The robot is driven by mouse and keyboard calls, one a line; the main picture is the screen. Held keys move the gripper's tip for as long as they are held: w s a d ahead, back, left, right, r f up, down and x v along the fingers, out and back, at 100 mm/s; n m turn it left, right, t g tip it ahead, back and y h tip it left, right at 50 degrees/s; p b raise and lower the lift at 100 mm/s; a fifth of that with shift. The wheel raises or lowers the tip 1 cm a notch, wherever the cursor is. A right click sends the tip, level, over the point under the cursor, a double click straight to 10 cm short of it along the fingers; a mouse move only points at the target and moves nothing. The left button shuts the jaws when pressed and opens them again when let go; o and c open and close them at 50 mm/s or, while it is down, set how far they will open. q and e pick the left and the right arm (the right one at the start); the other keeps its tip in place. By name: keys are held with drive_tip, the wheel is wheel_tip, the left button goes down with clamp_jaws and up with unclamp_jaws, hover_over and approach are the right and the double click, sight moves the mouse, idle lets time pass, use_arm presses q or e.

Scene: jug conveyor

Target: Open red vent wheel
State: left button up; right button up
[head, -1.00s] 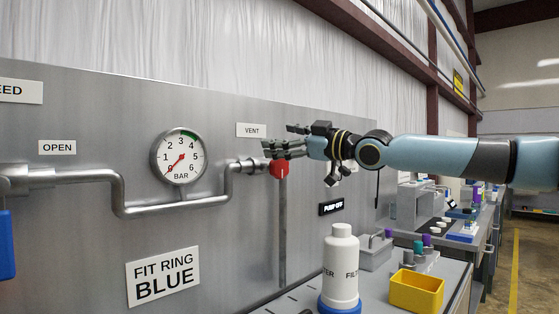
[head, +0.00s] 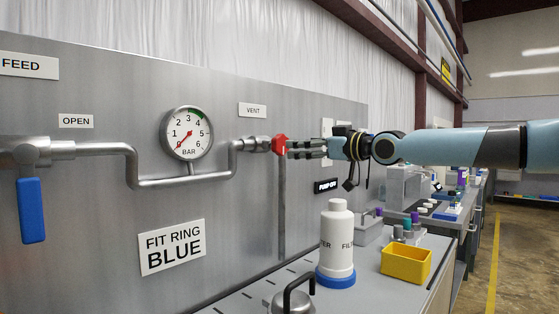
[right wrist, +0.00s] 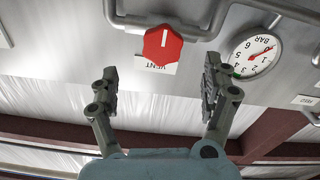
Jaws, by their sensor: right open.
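The red vent wheel (head: 279,145) is a small faceted knob on the pipe's right end, by the VENT label. In the right wrist view the wheel (right wrist: 162,46) shows a white line on its face, upright in the picture. My right gripper (head: 290,149) is just right of the wheel at its height. In the right wrist view its fingers (right wrist: 160,72) are spread wide and empty, with the wheel beyond the gap between them. They appear apart from the wheel. My left gripper is not in view.
The pressure gauge (head: 187,133) has its red needle near 0. A blue lever (head: 32,210) hangs at the left. A white filter bottle (head: 337,240) with a blue ring and a yellow bin (head: 406,262) stand on the bench below.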

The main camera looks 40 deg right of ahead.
sight(283, 144)
use_arm(q)
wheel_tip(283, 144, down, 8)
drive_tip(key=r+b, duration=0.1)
drive_tip(key=b, duration=0.5)
use_arm(e)
drive_tip(key=w+p, duration=0.1)
drive_tip(key=w, duration=0.1)
drive_tip(key=w+p, duration=0.1)
drive_tip(key=w, duration=0.2)
drive_tip(key=w+p, duration=0.1)
drive_tip(key=w, duration=0.1)
drive_tip(key=shift+w+a+r+p, duration=0.2)
drive_tip(key=shift+a+p, duration=0.1)
drive_tip(key=shift+a, duration=0.1)
drive_tip(key=shift+w+a+f, duration=0.1)
drive_tip(key=shift+w+f, duration=0.1)
drive_tip(key=shift+w, duration=0.55)
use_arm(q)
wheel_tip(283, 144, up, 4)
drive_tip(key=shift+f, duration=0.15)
use_arm(e)
drive_tip(key=shift+c, duration=0.2)
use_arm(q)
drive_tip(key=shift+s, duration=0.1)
use_arm(e)
drive_tip(key=c, duration=1.1)
